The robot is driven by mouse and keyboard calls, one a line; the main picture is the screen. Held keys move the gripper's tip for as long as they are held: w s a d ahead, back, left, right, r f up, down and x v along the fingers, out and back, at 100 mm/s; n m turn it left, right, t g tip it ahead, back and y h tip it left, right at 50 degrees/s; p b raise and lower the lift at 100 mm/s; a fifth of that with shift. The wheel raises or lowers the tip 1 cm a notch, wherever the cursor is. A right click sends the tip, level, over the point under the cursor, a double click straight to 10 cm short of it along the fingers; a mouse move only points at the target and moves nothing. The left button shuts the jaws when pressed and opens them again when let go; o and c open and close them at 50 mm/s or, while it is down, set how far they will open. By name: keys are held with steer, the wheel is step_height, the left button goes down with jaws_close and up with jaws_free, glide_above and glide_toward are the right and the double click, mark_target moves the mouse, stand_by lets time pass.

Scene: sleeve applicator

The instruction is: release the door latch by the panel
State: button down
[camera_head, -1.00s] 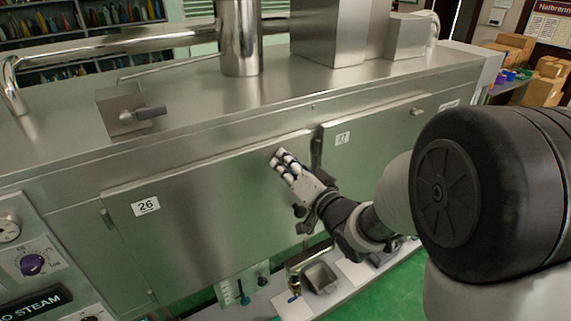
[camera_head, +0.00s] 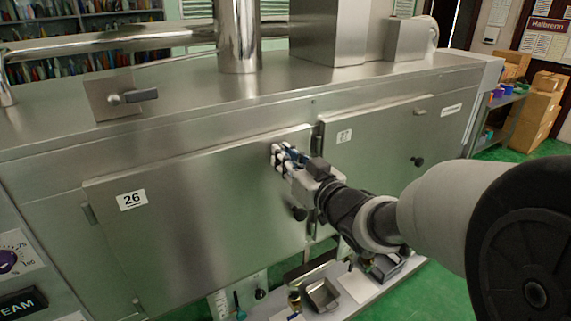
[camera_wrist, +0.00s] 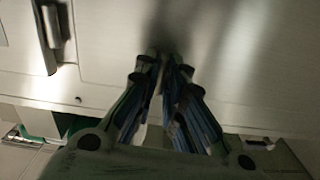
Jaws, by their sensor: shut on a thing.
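The door panel numbered 26 (camera_head: 200,220) is a wide brushed-steel door on the front of the machine, and it looks shut. My gripper (camera_head: 277,157) is at its upper right part, with the fingertips close to the steel face. The fingers are drawn close together in the wrist view (camera_wrist: 163,58). What is between them is dark and I cannot make it out. A narrow upright latch (camera_head: 317,138) stands at the seam to the right of my gripper, partly behind it. A metal latch-like bar (camera_wrist: 50,30) shows at the left of the wrist view, apart from the fingers.
A second steel door (camera_head: 385,140) is to the right, with a black knob (camera_head: 417,161). A lever box (camera_head: 122,97) stands on top. A shelf with a metal tray (camera_head: 322,294) lies below.

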steer(key=shift+n+b, duration=0.3)
steer(key=shift+n, duration=0.2)
steer(key=c, duration=1.7)
jaws_free()
steer(key=v, duration=1.2)
steer(key=shift+w+d, duration=0.1)
